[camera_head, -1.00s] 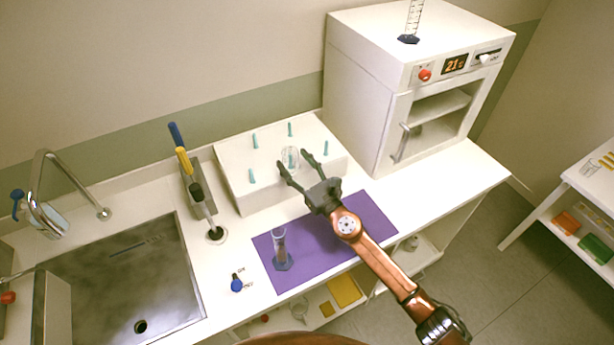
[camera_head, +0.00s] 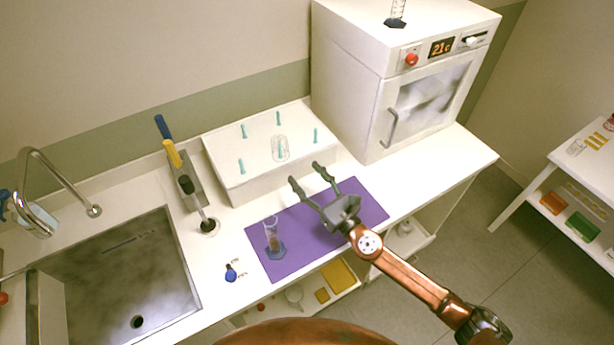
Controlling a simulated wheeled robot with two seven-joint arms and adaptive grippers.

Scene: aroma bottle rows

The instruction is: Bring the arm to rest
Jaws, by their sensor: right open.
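My right gripper (camera_head: 308,182) is open and empty. It hangs over the back part of the purple mat (camera_head: 292,259), in front of the white peg block. The copper-coloured right arm (camera_head: 410,282) comes in from the lower right. A clear glass vessel (camera_head: 280,150) sits upside down over the middle peg of the white peg block (camera_head: 262,183), apart from the fingers. My left gripper is not in view.
A steel sink (camera_head: 120,280) and tap (camera_head: 40,185) are at the left. A white oven-like cabinet (camera_head: 385,85) stands at the back right, with a cylinder (camera_head: 397,14) on top. A blue-knobbed valve (camera_head: 231,272) is left of the mat. A side table (camera_head: 560,160) is at the far right.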

